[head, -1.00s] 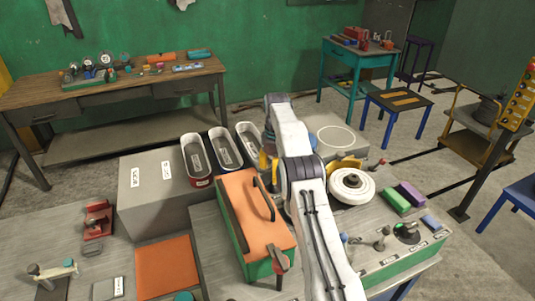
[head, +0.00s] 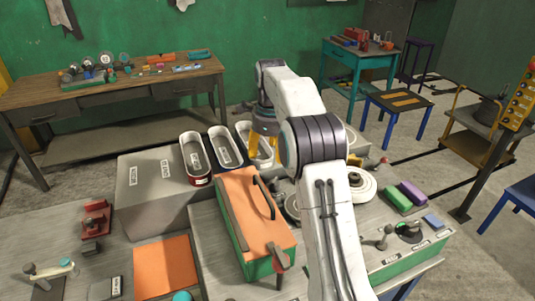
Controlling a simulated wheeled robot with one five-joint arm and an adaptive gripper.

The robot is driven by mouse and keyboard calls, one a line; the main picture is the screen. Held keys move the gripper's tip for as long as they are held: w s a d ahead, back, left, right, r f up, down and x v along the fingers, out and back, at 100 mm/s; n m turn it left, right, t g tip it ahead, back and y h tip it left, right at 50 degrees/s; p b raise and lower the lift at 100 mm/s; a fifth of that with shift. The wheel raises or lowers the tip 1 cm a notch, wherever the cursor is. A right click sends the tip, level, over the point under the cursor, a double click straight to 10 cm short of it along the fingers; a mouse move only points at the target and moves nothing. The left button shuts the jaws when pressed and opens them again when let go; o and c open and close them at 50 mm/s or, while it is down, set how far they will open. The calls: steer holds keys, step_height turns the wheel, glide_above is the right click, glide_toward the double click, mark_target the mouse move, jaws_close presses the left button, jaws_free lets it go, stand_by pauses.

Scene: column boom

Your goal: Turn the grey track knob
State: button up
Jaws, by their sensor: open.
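A small grey knob (head: 383,237) stands upright near the front right of the near grey bench, just right of my arm. A dark round dial with a green mark (head: 410,229) is beside it. Labels on the bench's front edge are too small to read, so I cannot tell for sure which knob is the track one. My arm crosses the bench and hides the area left of the knob.
An orange-topped green box (head: 240,200) with a handle stands left of my arm. Green (head: 397,200) and purple (head: 413,192) blocks and a blue block (head: 433,222) lie at the right.

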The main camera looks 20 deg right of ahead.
steer(key=shift+s+a+r+n+t+b, duration=0.1)
steer(key=shift+s+a+r+n, duration=0.2)
steer(key=shift+s+r+n, duration=0.3)
steer(key=shift+s+a+r+n+t+b, duration=0.1)
steer(key=shift+s+a+r+n, duration=0.3)
steer(key=shift+s+n, duration=0.3)
steer(key=shift+s+a+r+n+t+b, duration=0.1)
steer(key=shift+s+a+r+n, duration=0.15)
steer(key=shift+s+r+n, duration=0.45)
steer(key=shift+f, duration=0.15)
steer(key=s+a+r+n+t+b, duration=0.1)
steer(key=s+a+r+n, duration=0.1)
steer(key=s+n, duration=0.45)
steer(key=s+a+r+n, duration=0.2)
steer(key=s+n, duration=0.2)
steer(key=s, duration=0.5)
steer(key=s+a+f+n, duration=0.1)
steer(key=s+f+n, duration=0.1)
steer(key=s, duration=0.3)
steer(key=s+f+n+t, duration=0.1)
steer(key=s+f+n, duration=0.2)
steer(key=s+n, duration=0.2)
steer(key=s+a+f+n+t+b, duration=0.1)
steer(key=s+f+n, duration=0.1)
steer(key=s, duration=0.3)
steer(key=shift+s+a+f+n, duration=0.3)
steer(key=shift+s+a+n, duration=0.1)
steer(key=shift+n, duration=0.45)
steer(key=shift+d, duration=0.1)
